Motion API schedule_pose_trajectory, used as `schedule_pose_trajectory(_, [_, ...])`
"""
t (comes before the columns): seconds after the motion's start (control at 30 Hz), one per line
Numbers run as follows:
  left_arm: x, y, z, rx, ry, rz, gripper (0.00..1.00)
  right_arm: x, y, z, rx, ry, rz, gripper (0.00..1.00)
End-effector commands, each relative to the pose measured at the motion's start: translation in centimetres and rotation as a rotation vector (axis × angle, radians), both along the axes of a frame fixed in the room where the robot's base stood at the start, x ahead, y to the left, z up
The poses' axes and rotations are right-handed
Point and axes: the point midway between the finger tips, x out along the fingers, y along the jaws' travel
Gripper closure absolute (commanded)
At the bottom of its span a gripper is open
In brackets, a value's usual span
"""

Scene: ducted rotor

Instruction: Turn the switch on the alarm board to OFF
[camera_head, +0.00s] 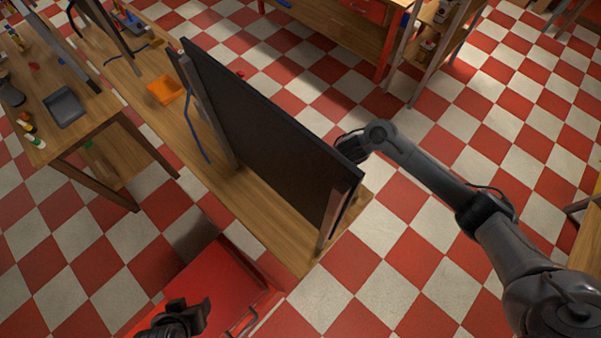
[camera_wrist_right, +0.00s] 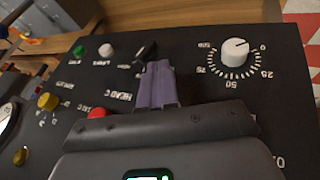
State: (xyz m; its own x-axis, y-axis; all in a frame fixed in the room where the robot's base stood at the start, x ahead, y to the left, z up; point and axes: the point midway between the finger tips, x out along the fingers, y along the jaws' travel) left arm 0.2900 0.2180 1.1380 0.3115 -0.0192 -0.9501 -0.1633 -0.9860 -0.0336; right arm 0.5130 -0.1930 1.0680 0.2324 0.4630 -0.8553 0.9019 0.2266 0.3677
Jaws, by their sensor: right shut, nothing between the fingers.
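The alarm board (camera_head: 270,130) is a black panel standing on a wooden bench, seen from its back in the head view. Its face (camera_wrist_right: 275,95) fills the right wrist view, with lettering upside down. A small black switch (camera_wrist_right: 146,49) sits there just beyond the purple fingers of my right gripper (camera_wrist_right: 159,66). The fingers are shut with nothing between them; I cannot tell whether they touch the switch. The switch's setting is not readable. In the head view my right arm reaches the board's near end, fingers hidden. My left gripper (camera_head: 184,312) is low, over a red cabinet.
Near the switch are a white knob (camera_wrist_right: 235,52) with a numbered dial, a white button (camera_wrist_right: 105,50), a green button (camera_wrist_right: 78,51), a red button (camera_wrist_right: 97,113) and a yellow knob (camera_wrist_right: 47,101). An orange tray (camera_head: 166,91) lies on the bench. Checkered floor is clear right of the board.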

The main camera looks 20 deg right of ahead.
Motion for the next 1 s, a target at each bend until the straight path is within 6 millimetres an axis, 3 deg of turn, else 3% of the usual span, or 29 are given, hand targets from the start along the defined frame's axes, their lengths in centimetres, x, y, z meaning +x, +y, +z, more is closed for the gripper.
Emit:
schedule_pose_trajectory(0.5, [-0.3, -0.1, 0.2, 0.000, 0.007, -0.001, 0.39, 1.7, 3.5, -6.3, 0.002, 0.002, 0.000, 1.00])
schedule_pose_trajectory(0.7, [-0.2, 0.0, 0.3, -0.001, 0.006, -0.001, 0.39, 2.0, 4.2, -7.5, 0.001, 0.001, 0.000, 1.00])
schedule_pose_trajectory(1.0, [-0.2, 0.0, 0.3, 0.002, 0.005, -0.003, 0.39, 2.1, 4.3, -7.8, 0.000, 0.000, 0.001, 1.00])
